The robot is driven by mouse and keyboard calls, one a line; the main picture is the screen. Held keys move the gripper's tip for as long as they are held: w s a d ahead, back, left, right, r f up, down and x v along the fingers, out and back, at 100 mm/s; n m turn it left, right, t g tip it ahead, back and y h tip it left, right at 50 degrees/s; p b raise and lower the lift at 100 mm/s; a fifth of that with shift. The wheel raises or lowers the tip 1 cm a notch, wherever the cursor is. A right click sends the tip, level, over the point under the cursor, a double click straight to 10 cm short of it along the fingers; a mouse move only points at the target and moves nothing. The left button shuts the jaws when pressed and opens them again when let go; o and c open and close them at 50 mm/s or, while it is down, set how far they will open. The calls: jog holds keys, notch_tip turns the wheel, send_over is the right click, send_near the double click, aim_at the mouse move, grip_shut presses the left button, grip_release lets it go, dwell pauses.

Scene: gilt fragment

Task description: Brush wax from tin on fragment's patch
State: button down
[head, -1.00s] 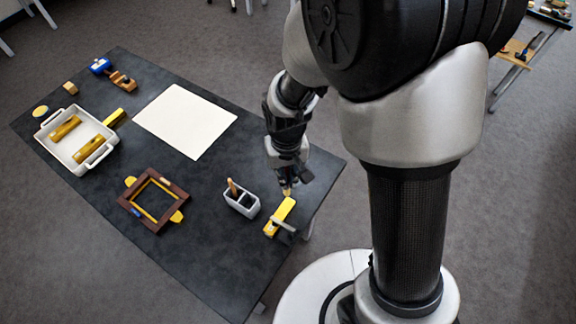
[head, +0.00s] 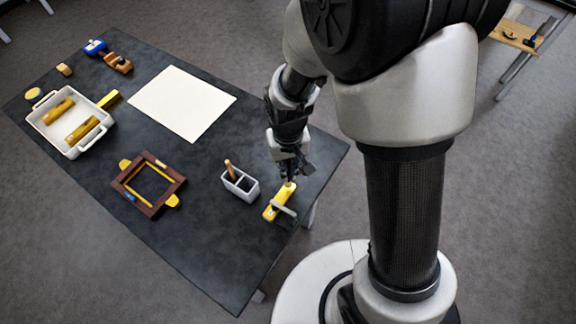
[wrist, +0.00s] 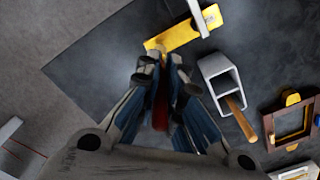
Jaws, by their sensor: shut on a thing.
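My gripper (wrist: 160,85) is shut on a slim red-brown handled tool (wrist: 160,109), likely a brush, mostly hidden by the fingers. My gripper (head: 290,172) also shows in the head view, just above the far end of a yellow bar (head: 273,209), likely the gilt fragment. The bar lies near the table's right edge with a grey clamp-like strip across it; the bar (wrist: 181,36) also shows in the wrist view. Whether the tool touches it I cannot tell.
A grey two-slot holder (head: 241,187) with a wooden handle in it stands left of the bar. A dark wooden frame (head: 160,205), a white tray (head: 71,149) with yellow blocks and a cream sheet (head: 182,103) lie farther left. The front table surface is clear.

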jog(key=shift+f+b, duration=0.85)
jog(key=shift+f, duration=0.2)
dwell(0.4)
dwell(4.0)
jog(key=shift+r, duration=0.1)
jog(key=shift+r+p, duration=2.3)
jog(key=shift+r, duration=0.6)
